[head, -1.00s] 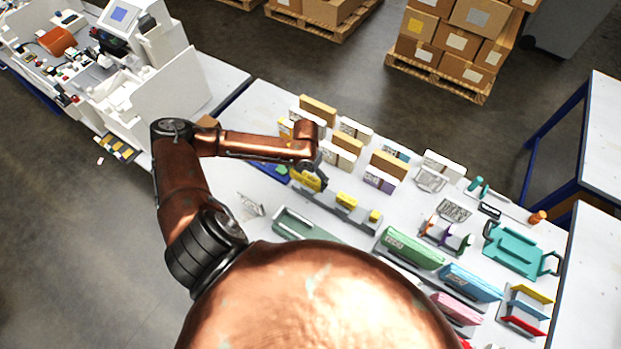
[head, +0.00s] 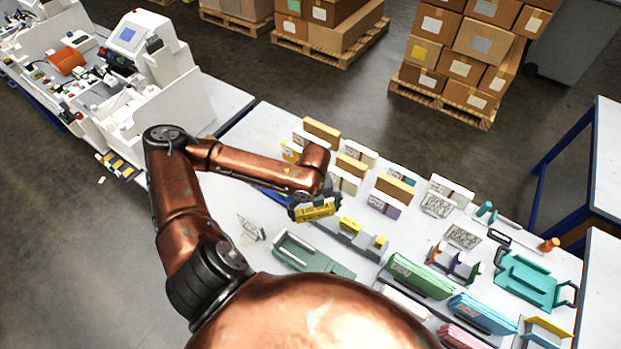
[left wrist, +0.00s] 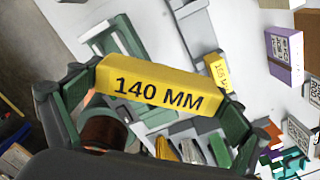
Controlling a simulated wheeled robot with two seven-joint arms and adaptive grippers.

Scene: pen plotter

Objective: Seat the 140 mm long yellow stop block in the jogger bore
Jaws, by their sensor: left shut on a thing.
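The yellow stop block (head: 318,211) is labelled 140 MM, which reads clearly in the left wrist view (left wrist: 158,92). My left gripper (head: 314,206) is shut on it, with a dark green finger pad at each end of the block in the left wrist view (left wrist: 163,104). The block appears held above the left end of a grey rack (head: 362,240). Two shorter yellow blocks (head: 350,226) stand in that rack; one also shows in the left wrist view (left wrist: 217,72). My right gripper is not in view. I cannot make out the jogger bore.
Labelled boxes (head: 396,189) stand behind the rack. A green-grey tray (head: 312,256), green folder (head: 420,276) and teal tray (head: 530,281) lie nearer or to the right. A white machine (head: 140,45) stands at far left.

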